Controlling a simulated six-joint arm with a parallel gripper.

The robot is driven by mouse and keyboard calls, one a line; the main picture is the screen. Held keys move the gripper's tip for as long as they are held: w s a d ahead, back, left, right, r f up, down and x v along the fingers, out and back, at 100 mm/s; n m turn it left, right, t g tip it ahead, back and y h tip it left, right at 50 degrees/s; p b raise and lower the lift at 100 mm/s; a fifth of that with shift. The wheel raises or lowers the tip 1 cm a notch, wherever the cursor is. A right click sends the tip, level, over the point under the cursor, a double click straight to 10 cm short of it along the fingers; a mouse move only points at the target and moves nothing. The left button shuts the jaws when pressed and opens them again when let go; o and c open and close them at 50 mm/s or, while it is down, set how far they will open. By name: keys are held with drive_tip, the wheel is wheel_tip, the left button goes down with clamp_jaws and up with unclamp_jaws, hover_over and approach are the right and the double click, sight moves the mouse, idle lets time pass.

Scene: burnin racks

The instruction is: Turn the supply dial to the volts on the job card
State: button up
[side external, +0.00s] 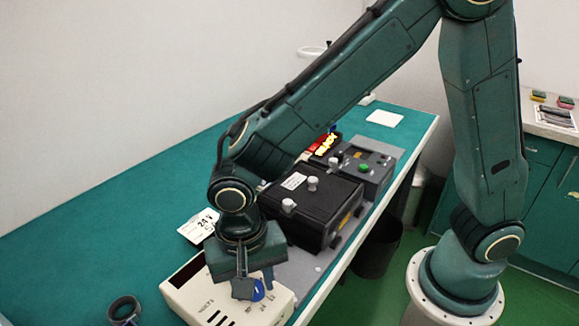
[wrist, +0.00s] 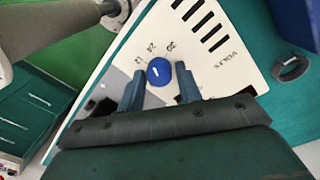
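The supply is a cream box (side external: 185,285) with vent slots, a dark display strip and a blue dial (side external: 257,291). The wrist view shows the dial (wrist: 158,72) with a short white pointer mark and printed numbers around its upper side, seemingly 12, 24 and 30. The mark tilts toward the upper left, near 12 to 24; its exact setting is unclear. The job card (side external: 199,226), white and reading 24 V, lies on the bench behind the supply. My gripper (side external: 256,284) points down at the dial, open, with one finger each side and visible gaps in the wrist view.
A black box (side external: 310,205) with knobs stands on the grey mat (side external: 300,272) behind the supply, with a grey unit (side external: 372,168) beyond. A dark ring (side external: 124,309) lies at the front left. The green bench to the left is mostly clear.

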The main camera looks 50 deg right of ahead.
drive_tip(key=shift+o, duration=1.1)
wheel_tip(320, 180, up, 14)
drive_tip(key=shift+w+a, duration=0.15)
drive_tip(key=shift+a, duration=0.1)
drive_tip(key=shift+f, duration=0.1)
drive_tip(key=s+d+r+n+t+y, duration=0.1)
drive_tip(key=d+r, duration=0.1)
drive_tip(key=d, duration=0.5)
drive_tip(key=s+d+r+n+t, duration=0.1)
drive_tip(key=d+r+n, duration=0.15)
drive_tip(key=d, duration=0.35)
drive_tip(key=s+d+n+t, duration=0.3)
drive_tip(key=s+d, duration=0.5)
drive_tip(key=d, duration=0.3)
drive_tip(key=shift+s+f+t, duration=0.35)
drive_tip(key=shift+f+t, duration=0.05)
drive_tip(key=shift+t, duration=0.1)
